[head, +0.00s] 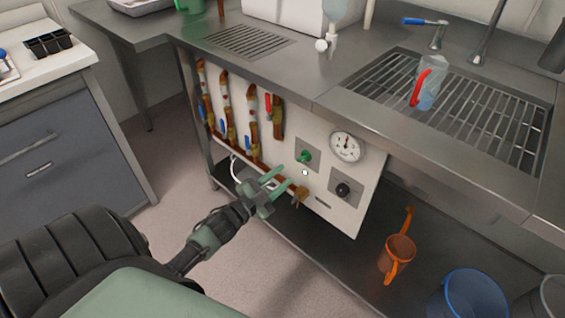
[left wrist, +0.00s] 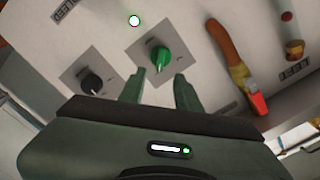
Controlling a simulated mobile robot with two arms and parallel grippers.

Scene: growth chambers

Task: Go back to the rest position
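My left gripper (head: 279,183) is in front of the lower part of a white control panel (head: 367,181) under the steel counter. Its two green fingers are apart, with nothing visible between them. In the left wrist view the open fingers (left wrist: 158,95) point toward a green knob (left wrist: 160,58) on the panel. The knob is just beyond the fingertips, and a gap seems to show between them. The green knob also shows in the head view (head: 305,156), above and right of the fingertips. A black knob (head: 343,189) sits to its right. My right gripper is in neither view.
A round gauge (head: 345,147) and pipes with red and blue valve handles (head: 249,117) are on the panel. A grated sink (head: 500,118) holds a clear jug with a red handle (head: 427,86). An orange jug (head: 396,257) and blue bucket (head: 468,297) stand on the lower shelf.

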